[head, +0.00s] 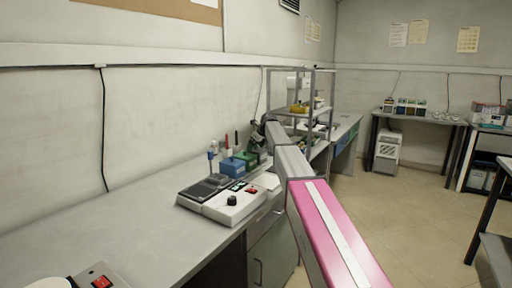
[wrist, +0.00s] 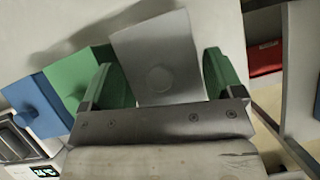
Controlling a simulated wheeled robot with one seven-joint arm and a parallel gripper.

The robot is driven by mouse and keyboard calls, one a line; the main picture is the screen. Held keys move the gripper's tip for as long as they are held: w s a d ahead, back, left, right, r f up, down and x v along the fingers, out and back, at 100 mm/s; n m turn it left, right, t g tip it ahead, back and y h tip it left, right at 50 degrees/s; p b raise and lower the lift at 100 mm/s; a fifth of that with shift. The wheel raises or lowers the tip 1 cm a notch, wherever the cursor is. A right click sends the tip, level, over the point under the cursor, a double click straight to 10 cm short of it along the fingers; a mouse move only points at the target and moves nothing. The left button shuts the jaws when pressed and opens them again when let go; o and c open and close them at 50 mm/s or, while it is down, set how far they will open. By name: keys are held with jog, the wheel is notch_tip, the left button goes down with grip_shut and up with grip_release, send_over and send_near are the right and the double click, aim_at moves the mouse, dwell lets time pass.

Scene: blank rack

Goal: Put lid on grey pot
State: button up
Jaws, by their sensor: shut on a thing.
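My gripper (wrist: 165,76) shows in the wrist view with its two green fingers apart, one at each side of a grey square lid (wrist: 170,38) with a round knob. It is shut on this lid, which sits tilted between the fingers. I cannot make out a separate grey pot under or near it; the lid and my gripper cover that area. In the head view my arm reaches over the bench and hides most of the spot.
A blue box (head: 232,166) and a green box (head: 249,158) stand close together on the bench (head: 120,222), left of my gripper. A scale-like device (head: 232,204) sits nearer. A metal shelf frame (head: 312,72) stands behind. A red object (wrist: 264,58) lies right in the wrist view.

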jog(key=shift+f, duration=0.15)
jog(key=o, duration=0.7)
jog(key=shift+d+r, duration=0.1)
jog(key=shift+r, duration=3.4)
jog(key=shift+s, duration=0.1)
